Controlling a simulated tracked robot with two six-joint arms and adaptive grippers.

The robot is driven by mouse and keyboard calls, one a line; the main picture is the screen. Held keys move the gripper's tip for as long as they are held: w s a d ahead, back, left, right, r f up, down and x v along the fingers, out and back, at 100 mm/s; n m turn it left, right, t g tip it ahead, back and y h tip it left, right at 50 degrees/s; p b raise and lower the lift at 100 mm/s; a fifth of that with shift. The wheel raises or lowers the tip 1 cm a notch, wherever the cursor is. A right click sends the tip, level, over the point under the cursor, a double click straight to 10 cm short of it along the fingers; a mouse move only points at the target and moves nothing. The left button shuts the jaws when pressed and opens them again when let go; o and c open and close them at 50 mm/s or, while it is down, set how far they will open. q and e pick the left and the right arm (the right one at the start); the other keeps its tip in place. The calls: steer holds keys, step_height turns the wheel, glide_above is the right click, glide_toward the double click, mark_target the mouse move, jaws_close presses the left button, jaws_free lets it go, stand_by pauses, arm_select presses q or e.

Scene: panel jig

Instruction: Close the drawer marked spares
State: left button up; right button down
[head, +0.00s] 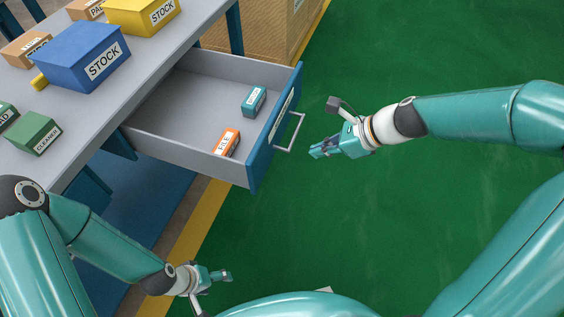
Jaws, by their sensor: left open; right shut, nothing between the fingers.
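A drawer (185,113) stands pulled well out from under a grey workbench. It has a blue front (262,160) with a pale label whose words I cannot read at this slant. A grey bar handle (297,134) sticks out from the front. A small teal box (253,100) and an orange box (227,143) lie inside the drawer. My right gripper (315,152) is shut and empty, just right of the handle with a small gap seen between them. My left gripper (224,278) is open and empty, low in the view, below the drawer's near corner in the picture.
The bench top (75,135) holds a blue STOCK bin (75,55), a yellow STOCK bin (130,12), a green cleaner box (35,132) and other boxes. A large cardboard box (270,30) stands behind the drawer. The green floor to the right is clear.

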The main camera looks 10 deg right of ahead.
mark_target(265, 154)
steer(key=shift+m, duration=0.3)
steer(key=w+a+f+b, duration=0.1)
steer(key=w+a+f, duration=0.1)
steer(key=w+a+f+b, duration=0.1)
steer(key=a+f, duration=0.1)
steer(key=a, duration=0.1)
steer(key=w+a+f+b, duration=0.1)
steer(key=w+a+f, duration=0.1)
steer(key=a, duration=0.1)
steer(key=shift+w+a, duration=0.15)
steer(key=shift+w, duration=0.2)
steer(key=shift+w+a, duration=0.35)
steer(key=shift+a, duration=0.1)
